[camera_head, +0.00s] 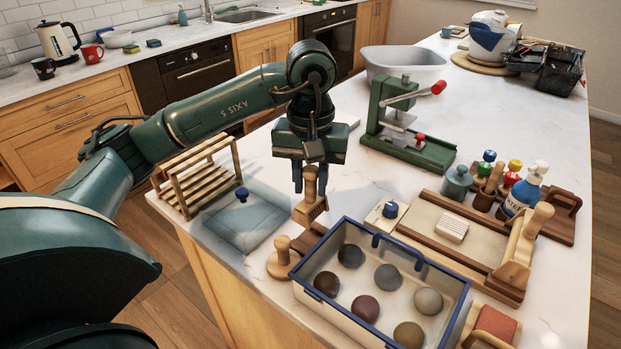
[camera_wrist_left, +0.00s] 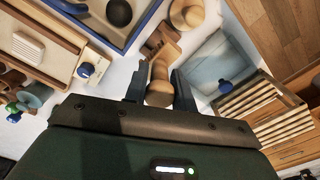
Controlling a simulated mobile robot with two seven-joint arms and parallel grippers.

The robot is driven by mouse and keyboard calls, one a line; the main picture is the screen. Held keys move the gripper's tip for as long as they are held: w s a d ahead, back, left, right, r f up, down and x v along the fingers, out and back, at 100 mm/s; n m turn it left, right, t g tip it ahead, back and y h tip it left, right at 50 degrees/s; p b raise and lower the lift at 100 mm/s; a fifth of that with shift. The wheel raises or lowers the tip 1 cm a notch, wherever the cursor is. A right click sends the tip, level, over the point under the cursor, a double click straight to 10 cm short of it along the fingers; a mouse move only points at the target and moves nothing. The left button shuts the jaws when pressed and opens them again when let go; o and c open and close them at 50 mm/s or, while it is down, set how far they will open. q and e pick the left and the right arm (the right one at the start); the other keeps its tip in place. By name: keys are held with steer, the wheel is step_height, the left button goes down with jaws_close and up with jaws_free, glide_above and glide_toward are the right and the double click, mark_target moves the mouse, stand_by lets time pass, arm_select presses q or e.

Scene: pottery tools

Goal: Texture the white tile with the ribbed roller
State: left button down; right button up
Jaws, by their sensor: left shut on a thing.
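My left gripper (camera_head: 311,182) points down over the counter and is shut on the upright handle of a wooden tool (camera_head: 310,210). The tool's wider lower part shows dark lines; I take it for the ribbed roller. The left wrist view shows its handle (camera_wrist_left: 159,85) between the fingers; its lower end is partly hidden. A small white tile (camera_head: 453,229) with fine lines across its top lies on the pale bed of a wooden tray (camera_head: 420,232), right of the gripper. The tile also shows in the left wrist view (camera_wrist_left: 29,47). My right gripper is not in view.
A blue-rimmed bin (camera_head: 459,320) with several clay balls stands in front. A wooden knobbed tool (camera_head: 282,258), a glass lid (camera_head: 235,222) and a slatted rack (camera_head: 198,178) lie left. A green press (camera_head: 410,150) stands behind. A tall wooden piece (camera_head: 522,248) stands at the tray's right end.

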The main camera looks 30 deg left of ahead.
mark_target(310, 205)
arm_select(q)
steer(key=shift+w+a+f, duration=0.1)
steer(key=shift+w+a, duration=0.1)
steer(key=shift+w, duration=0.15)
steer(key=shift+s+f+b, duration=0.1)
steer(key=shift+f+b, duration=0.45)
steer(key=shift+f, duration=0.25)
step_height(310, 205, down, 3)
steer(key=shift+r+b, duration=0.1)
steer(key=shift+b, duration=0.65)
steer(key=shift+f+b, duration=0.4)
steer(key=shift+f, duration=0.5)
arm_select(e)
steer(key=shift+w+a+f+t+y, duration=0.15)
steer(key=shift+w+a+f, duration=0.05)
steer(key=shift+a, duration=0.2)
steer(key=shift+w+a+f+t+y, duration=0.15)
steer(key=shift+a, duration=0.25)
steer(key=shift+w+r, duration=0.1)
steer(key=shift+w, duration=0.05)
arm_select(q)
steer(key=c, duration=1.1)
jaws_free()
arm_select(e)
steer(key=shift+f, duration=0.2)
